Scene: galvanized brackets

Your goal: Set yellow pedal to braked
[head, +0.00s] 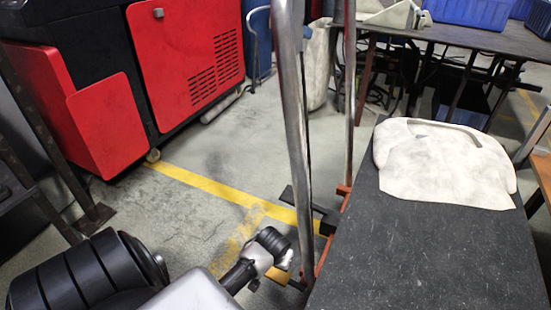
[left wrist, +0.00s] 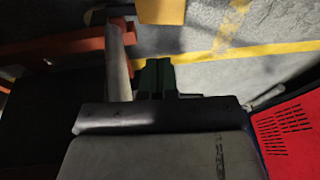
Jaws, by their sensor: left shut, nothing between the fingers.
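The yellow pedal (head: 278,275) shows low in the head view, beside the orange-red frame of the cart and partly hidden by my left wrist. In the left wrist view, the yellow pedal (left wrist: 160,11) is cut off by the top edge. My left gripper (left wrist: 155,62) is shut and empty, its dark fingertips just below the pedal in that picture. I cannot tell whether they touch it. In the head view the left fingers are hidden behind the wrist. The pedal's tilt cannot be made out. My right gripper is in neither view.
A metal handle post (head: 297,130) rises beside the dark cart deck (head: 430,255), where a whitish sack (head: 440,165) lies. A black bar (head: 300,200) sticks out near the post's foot. A red machine (head: 185,60) stands back left. Grey floor (head: 200,205) with yellow lines is clear between.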

